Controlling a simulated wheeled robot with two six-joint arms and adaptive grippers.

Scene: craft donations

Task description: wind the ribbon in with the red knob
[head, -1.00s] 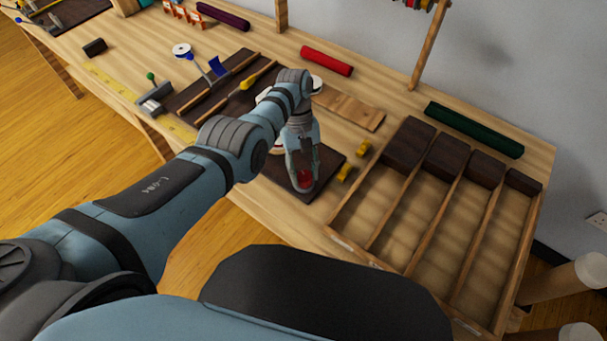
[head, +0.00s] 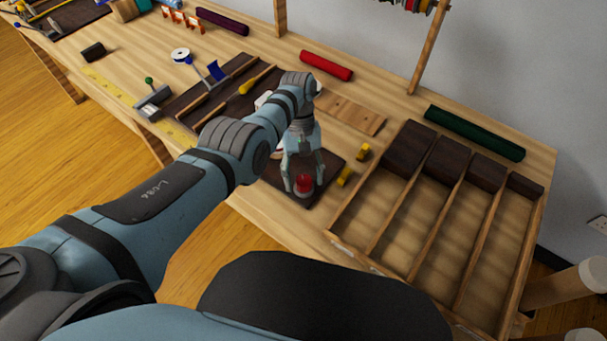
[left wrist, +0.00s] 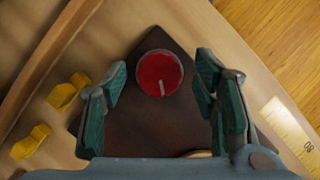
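The red knob (head: 303,184) stands on a dark square board (head: 327,166) near the table's front edge. In the left wrist view the knob (left wrist: 160,72) is round, with a pale line pointing toward the gripper. My left gripper (head: 303,187) points down over the knob and is open. In the left wrist view the two green-padded fingers (left wrist: 160,88) stand wide apart, one on each side of the knob, with gaps. The ribbon cannot be made out; my arm and gripper hide part of the board. My right gripper is out of view.
Yellow clips (head: 344,177) lie right of the board, beside a wooden divided tray (head: 383,226) with dark blocks. A red roll (head: 326,65) and a green roll (head: 474,132) lie behind. A yellow ruler (head: 110,84) lies along the front edge.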

